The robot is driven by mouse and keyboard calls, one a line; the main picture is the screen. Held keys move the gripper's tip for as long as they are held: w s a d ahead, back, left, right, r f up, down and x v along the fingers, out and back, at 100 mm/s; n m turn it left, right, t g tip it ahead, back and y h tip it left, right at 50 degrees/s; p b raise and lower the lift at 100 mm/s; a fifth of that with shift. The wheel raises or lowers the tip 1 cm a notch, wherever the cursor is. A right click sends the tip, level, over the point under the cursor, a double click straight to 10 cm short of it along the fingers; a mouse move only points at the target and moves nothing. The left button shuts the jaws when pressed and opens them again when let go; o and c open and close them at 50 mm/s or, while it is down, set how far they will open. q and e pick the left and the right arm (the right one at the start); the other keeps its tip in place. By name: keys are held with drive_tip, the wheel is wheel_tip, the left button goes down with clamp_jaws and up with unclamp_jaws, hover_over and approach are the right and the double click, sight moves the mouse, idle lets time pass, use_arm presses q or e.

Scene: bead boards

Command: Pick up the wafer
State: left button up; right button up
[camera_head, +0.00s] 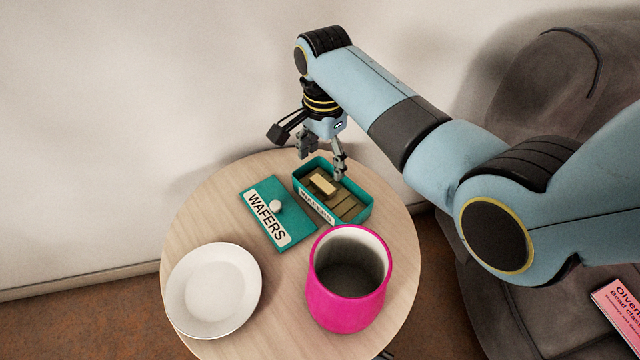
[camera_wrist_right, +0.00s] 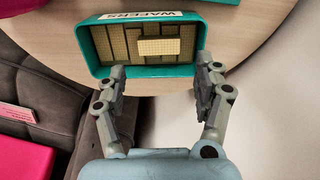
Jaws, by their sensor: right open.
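The wafer (camera_head: 323,184) is a pale tan block lying on top of other wafers in the teal WAFERS box (camera_head: 361,210). In the right wrist view the wafer (camera_wrist_right: 159,47) lies crosswise over a row of darker wafers, inside the box (camera_wrist_right: 140,71). My right gripper (camera_head: 322,168) is open and empty above the back edge of the box. In the wrist view its fingertips (camera_wrist_right: 160,65) are spread on either side of the wafer's line, just short of it. My left gripper is not in view.
The teal lid (camera_head: 263,194) with a white knob lies left of the box on the round wooden table (camera_head: 200,210). A white plate (camera_head: 214,288) and a magenta pot (camera_head: 345,300) stand in front. A wall is behind; a dark armchair (camera_head: 545,85) is at right.

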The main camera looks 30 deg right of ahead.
sight(323, 184)
wheel_tip(323, 184, down, 2)
drive_tip(key=shift+w, duration=0.1)
drive_tip(key=f+b, duration=0.2)
drive_tip(key=f, duration=0.3)
drive_tip(key=shift+s+f+b, duration=0.1)
drive_tip(key=shift+s+b, duration=0.1)
drive_tip(key=shift+b, duration=0.1)
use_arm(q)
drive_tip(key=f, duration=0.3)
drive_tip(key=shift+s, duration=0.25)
use_arm(e)
drive_tip(key=shift+c, duration=0.4)
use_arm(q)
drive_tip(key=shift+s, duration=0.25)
use_arm(e)
drive_tip(key=c, duration=0.4)
